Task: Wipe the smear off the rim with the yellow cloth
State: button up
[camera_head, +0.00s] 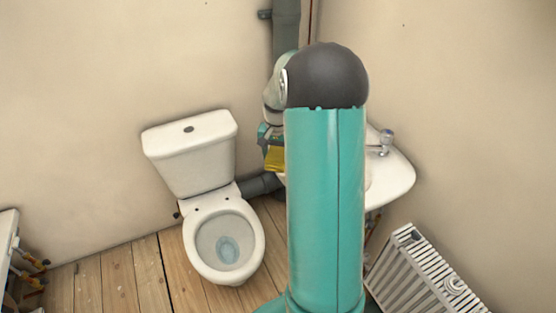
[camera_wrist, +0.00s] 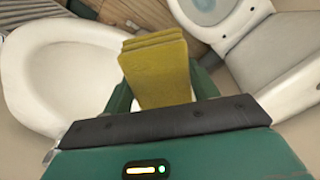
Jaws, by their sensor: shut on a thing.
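The yellow cloth (camera_wrist: 155,62) is a folded, layered pad held between the green fingers of my gripper (camera_wrist: 163,92) in the wrist view. In the head view the cloth (camera_head: 275,159) hangs below my gripper (camera_head: 270,140), between the toilet and the sink, partly behind my arm. The white sink (camera_wrist: 50,112) lies under and left of the cloth in the wrist view; the cloth overlaps its rim there, but I cannot tell if they touch. The toilet (camera_head: 188,155) has an open bowl with a bare rim (camera_head: 190,240). I see no smear on either rim.
A white radiator (camera_head: 420,275) stands at the lower right below the sink (camera_head: 397,180) and its tap (camera_head: 387,139). A grey pipe (camera_head: 286,25) runs up the wall behind. The wooden floor (camera_head: 130,280) left of the toilet is clear. My arm hides much of the sink.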

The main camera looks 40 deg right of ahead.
jog(key=shift+r, duration=1.4)
jog(key=shift+s, duration=0.1)
